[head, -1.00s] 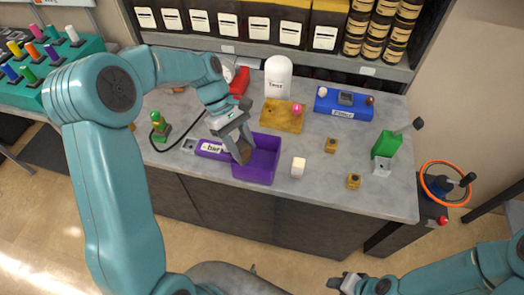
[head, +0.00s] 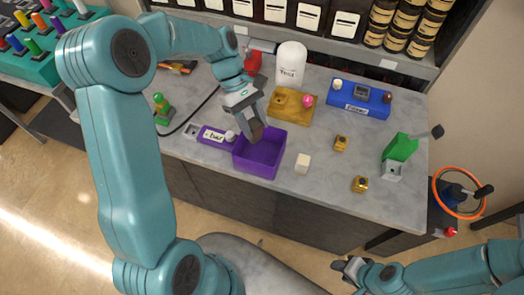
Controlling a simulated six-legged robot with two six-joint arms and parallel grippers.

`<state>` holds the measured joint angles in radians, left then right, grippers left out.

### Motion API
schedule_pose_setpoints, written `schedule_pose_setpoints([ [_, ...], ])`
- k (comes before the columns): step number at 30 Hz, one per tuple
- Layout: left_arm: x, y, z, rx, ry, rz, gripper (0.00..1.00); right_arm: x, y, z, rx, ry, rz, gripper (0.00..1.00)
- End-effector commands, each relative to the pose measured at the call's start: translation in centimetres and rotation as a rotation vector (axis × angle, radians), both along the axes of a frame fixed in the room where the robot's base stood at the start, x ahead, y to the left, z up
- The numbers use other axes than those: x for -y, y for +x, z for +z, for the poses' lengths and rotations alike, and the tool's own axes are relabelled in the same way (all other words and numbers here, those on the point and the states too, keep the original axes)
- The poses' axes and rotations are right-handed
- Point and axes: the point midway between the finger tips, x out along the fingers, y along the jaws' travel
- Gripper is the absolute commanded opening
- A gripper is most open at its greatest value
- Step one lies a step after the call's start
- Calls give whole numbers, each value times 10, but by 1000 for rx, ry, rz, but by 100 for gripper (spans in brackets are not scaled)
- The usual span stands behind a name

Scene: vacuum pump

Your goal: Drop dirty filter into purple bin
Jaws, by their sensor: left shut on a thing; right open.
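The purple bin (head: 262,158) is an open box near the front edge of the grey counter. My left gripper (head: 251,122) points down over the bin's back left part. It is shut on the dirty filter (head: 256,131), a small brown piece between its fingers. The filter's lower end is at or just above the bin's rim; I cannot tell whether it touches. My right gripper (head: 350,268) is open and empty at the bottom, in front of the counter and away from the bin.
A green part (head: 400,148) stands right.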

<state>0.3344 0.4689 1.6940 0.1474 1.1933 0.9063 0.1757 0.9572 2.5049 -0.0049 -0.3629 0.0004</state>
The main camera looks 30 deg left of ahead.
Motion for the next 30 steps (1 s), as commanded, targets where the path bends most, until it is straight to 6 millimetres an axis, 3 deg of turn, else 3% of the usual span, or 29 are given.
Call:
schedule_pose_setpoints([
  [1, 0, -1, -12, -1, -1, 1, 11, 0, 0, -11, 0, 0, 0, 43],
  [7, 0, 0, -38, -2, -1, 0, 11, 0, 0, -33, 0, 0, 0, 43],
  [18, 1, 2, -43, 0, 0, 0, 11, 0, 0, -37, 0, 0, 0, 43],
  [19, 0, 2, -43, 0, 0, 0, 49, 0, 0, -37, 0, 0, 0, 43],
  [21, 0, 3, -43, 0, 0, 0, 71, 0, 0, -37, 0, 0, 0, 43],
  [30, 0, 3, -43, 0, 0, 0, 72, 0, 0, -37, 0, 0, 0, 43],
])
